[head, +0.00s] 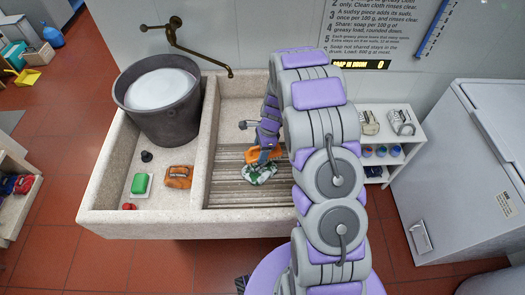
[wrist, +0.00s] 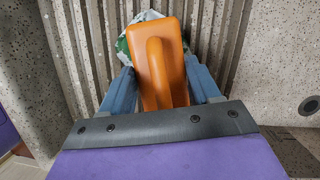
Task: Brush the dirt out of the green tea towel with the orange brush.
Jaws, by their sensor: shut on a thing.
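The orange brush (wrist: 172,48) is held between the two blue fingers of my gripper (wrist: 162,85) in the wrist view. It also shows in the head view (head: 252,155), partly behind my arm. The green and white tea towel (head: 260,175) lies crumpled on the ribbed washboard (head: 230,192) in the right basin. In the wrist view the towel (wrist: 125,45) shows around the far end of the brush, which overlaps it. The bristles are hidden, and I cannot tell whether they touch the cloth. Any dirt on the towel is too small to make out.
The stone sink's left side holds a dark bucket (head: 165,125) of white suds, a green soap (head: 141,184), an orange-brown block (head: 178,177) and a small red item (head: 128,206). A brass tap (head: 195,48) hangs above. A shelf (head: 385,165) and a white chest (head: 450,170) stand right.

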